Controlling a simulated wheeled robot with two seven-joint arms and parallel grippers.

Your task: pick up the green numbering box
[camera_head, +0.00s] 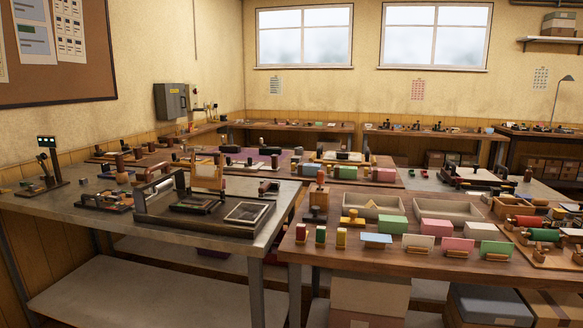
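Several green things are in view, and I cannot tell from looks alone which is the numbering box. A small upright green block (320,236) stands at the front left of the wooden table (430,263), between a red block (301,233) and a yellow block (341,238). A larger green box (392,225) stands farther right, behind a blue card on a stand (376,239). A green card (497,249) stands at the front right. Nothing touches the small green block from above. Neither of my grippers is in view.
A grey metal table (130,232) with a press (205,205) adjoins on the left. Two shallow trays (447,207) lie behind the boxes. A wooden-handled stamp (319,195) stands behind the small blocks. Rollers (545,235) crowd the right side.

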